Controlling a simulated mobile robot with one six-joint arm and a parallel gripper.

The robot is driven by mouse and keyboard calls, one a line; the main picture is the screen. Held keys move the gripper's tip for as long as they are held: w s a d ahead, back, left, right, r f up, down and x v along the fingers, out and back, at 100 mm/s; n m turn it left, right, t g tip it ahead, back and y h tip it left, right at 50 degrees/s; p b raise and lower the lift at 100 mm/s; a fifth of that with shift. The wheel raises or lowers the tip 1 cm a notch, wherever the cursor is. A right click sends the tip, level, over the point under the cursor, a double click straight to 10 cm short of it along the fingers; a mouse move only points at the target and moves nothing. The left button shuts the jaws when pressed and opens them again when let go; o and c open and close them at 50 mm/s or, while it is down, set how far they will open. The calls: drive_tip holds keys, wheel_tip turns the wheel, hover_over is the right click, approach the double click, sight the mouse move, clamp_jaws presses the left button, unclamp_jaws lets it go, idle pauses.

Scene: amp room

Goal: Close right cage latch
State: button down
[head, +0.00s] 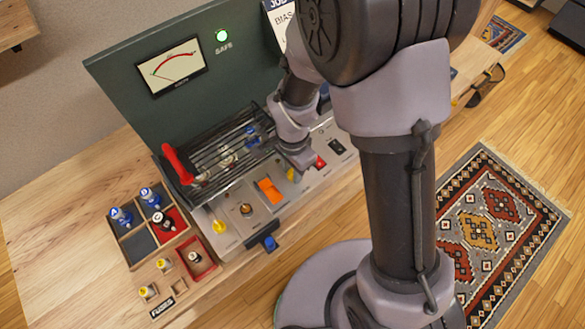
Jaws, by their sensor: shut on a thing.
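The wire cage (222,148) lies over the amp's tubes in front of the green panel, with its bars down over them. At its front right, a small yellow piece, which looks like the right cage latch (291,174), shows just below my gripper (297,165). My gripper points down at the cage's right front corner and is shut on this latch. The fingers are small here and mostly hidden by my wrist, so the exact grip and the latch's angle are hard to see. A yellow knob (219,227) stands at the cage's front left.
A red handle (178,164) rises at the cage's left end. An orange switch (270,190), a red switch (320,162) and a blue knob (269,243) are on the amp's front. A compartment tray (128,232) with tubes stands left. A green SAFE lamp (222,35) glows.

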drive_tip(key=n, duration=0.3)
drive_tip(key=shift+n, duration=0.4)
drive_tip(key=n, duration=0.4)
drive_tip(key=shift+n, duration=0.3)
drive_tip(key=n+p, duration=0.1)
drive_tip(key=n, duration=0.3)
drive_tip(key=shift+n, duration=0.3)
drive_tip(key=shift+n+p, duration=0.4)
drive_tip(key=shift+n, duration=1.7)
drive_tip(key=c, duration=1.1)
unclamp_jaws()
wheel_tip(320, 180, up, 18)
drive_tip(key=p, duration=0.6)
drive_tip(key=shift+f, duration=0.25)
